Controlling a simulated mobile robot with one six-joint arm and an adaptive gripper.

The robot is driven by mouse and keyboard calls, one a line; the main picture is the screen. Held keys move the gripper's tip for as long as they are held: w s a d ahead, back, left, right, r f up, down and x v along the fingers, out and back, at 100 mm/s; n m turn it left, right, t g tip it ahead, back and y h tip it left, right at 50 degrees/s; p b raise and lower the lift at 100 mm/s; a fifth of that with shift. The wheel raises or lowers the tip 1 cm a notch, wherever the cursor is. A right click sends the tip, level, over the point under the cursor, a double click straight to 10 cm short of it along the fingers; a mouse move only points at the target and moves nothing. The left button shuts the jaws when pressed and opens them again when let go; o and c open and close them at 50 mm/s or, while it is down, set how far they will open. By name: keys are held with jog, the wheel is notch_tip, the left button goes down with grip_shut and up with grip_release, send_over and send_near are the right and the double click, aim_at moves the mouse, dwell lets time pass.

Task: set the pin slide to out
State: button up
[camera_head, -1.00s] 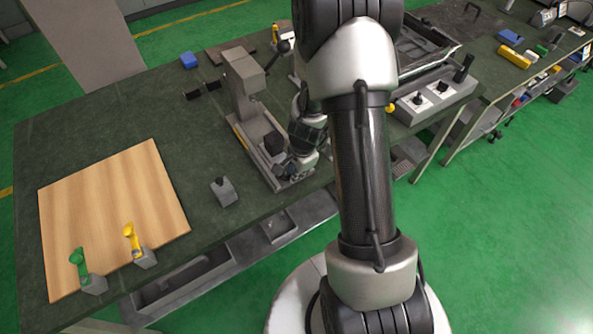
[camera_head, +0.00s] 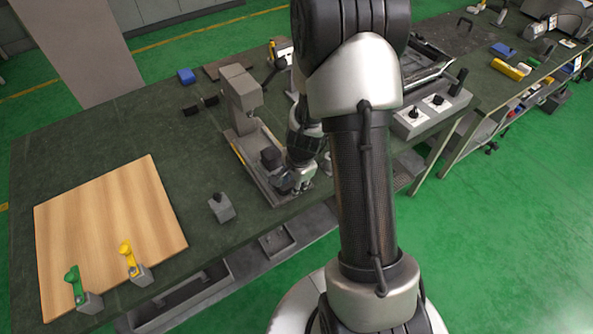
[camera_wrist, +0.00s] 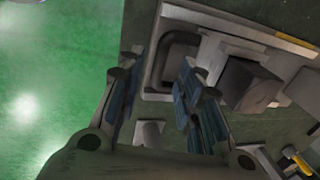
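A grey bench machine with an upright column (camera_head: 243,92) and a long flat base (camera_head: 246,160) stands on the dark green bench. A dark block (camera_head: 270,157) sits on the base and also shows in the wrist view (camera_wrist: 246,84). My gripper (camera_head: 289,184) is low at the front end of this base. In the wrist view my gripper (camera_wrist: 160,78) is open, its blue-padded fingers apart. A dark U-shaped handle (camera_wrist: 178,42) lies beyond and partly between the fingertips; I cannot tell whether they touch it. No label marks the pin slide, and its position cannot be read.
A small grey box with a lever (camera_head: 221,207) stands left of the machine. A wooden board (camera_head: 110,220) lies farther left, with green (camera_head: 75,278) and yellow (camera_head: 128,255) levers at its front edge. A grey control box (camera_head: 432,108) is to the right.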

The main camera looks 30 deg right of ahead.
notch_tip(320, 180, up, 10)
jog(key=s, duration=0.2)
jog(key=shift+f, duration=0.25)
jog(key=shift+r, duration=0.1)
